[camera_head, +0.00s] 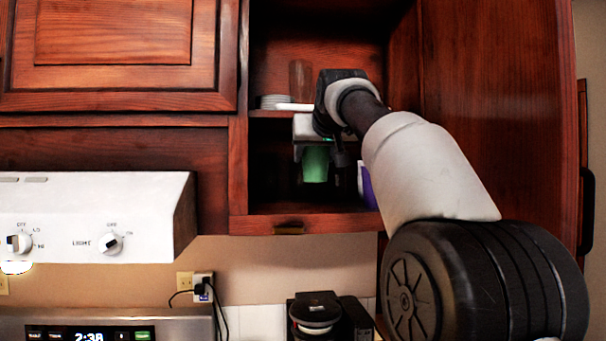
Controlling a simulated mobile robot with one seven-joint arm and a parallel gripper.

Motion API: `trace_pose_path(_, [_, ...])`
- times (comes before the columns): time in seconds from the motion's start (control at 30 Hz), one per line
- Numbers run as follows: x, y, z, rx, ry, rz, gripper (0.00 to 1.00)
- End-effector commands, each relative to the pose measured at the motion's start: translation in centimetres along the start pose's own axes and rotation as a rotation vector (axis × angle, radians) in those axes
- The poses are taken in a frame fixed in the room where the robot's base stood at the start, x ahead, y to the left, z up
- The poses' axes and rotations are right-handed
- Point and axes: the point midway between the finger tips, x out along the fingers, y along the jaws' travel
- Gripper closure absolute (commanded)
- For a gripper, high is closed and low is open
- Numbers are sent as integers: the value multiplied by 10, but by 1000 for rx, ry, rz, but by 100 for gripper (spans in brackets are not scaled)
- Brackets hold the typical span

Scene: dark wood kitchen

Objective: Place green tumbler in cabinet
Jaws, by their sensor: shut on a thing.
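The green tumbler (315,165) is upright inside the open cabinet (308,223), in its lower compartment. My gripper (316,152) is shut on the tumbler from above, around its upper part. My arm reaches in from the right through the cabinet opening. I cannot tell whether the tumbler's base touches the cabinet floor.
A stack of white plates (274,101) and a brown glass (300,81) stand on the upper shelf. A purple item (368,186) stands right of the tumbler. The open cabinet door (490,90) is at right. A coffee maker (318,312) sits below.

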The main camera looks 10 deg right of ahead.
Motion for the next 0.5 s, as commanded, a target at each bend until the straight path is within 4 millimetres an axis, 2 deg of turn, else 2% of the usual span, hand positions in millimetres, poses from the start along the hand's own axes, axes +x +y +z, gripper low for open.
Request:
trace_pose_path(0.03, [8, 0, -6, 0, -1, 0, 72])
trace_pose_path(0.27, [38, -1, -17, 0, 1, -1, 72])
trace_pose_path(0.5, [43, 0, 4, -1, 0, 1, 72])
